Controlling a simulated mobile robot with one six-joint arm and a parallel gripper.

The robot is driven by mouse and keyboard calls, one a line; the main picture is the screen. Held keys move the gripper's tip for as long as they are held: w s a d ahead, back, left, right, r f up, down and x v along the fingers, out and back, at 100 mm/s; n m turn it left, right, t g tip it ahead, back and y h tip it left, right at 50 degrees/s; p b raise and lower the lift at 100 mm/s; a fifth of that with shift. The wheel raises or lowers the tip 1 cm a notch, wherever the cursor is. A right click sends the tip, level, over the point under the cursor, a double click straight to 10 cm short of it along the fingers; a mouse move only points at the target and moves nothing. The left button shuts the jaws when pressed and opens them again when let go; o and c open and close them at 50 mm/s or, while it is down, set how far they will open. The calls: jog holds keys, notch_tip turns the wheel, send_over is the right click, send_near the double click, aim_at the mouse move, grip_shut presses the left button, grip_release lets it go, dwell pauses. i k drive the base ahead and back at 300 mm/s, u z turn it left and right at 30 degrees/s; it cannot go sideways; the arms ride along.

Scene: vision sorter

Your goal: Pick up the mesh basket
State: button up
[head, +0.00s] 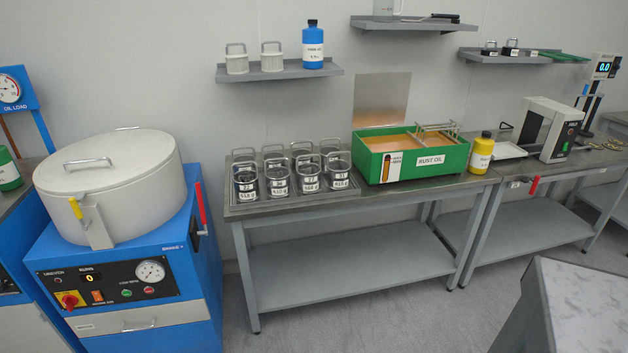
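Several small dark baskets with wire handles and white labels stand in two rows on a tray (290,203) at the left of the middle bench. The front row has a basket at the left end (245,183), one beside it (277,180), a third (308,174) and one at the right end (337,171). The back row is partly hidden behind them. They look like mesh baskets, but the mesh is too small to be sure, and I cannot tell which one the task means. My gripper is not in view.
A green rust oil tank (420,164) and a yellow bottle (481,153) stand right of the baskets. A blue machine with a large lidded drum (110,180) stands left. A wall shelf (280,74) hangs above. A grey table corner (580,300) is at lower right. Floor before the bench is clear.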

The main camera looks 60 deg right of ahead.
aim_at(338, 168)
jog(key=z, duration=0.1)
jog(key=k, duration=0.2)
jog(key=u, duration=1.8)
jog(key=k, duration=1.05)
jog(key=z, duration=1.95)
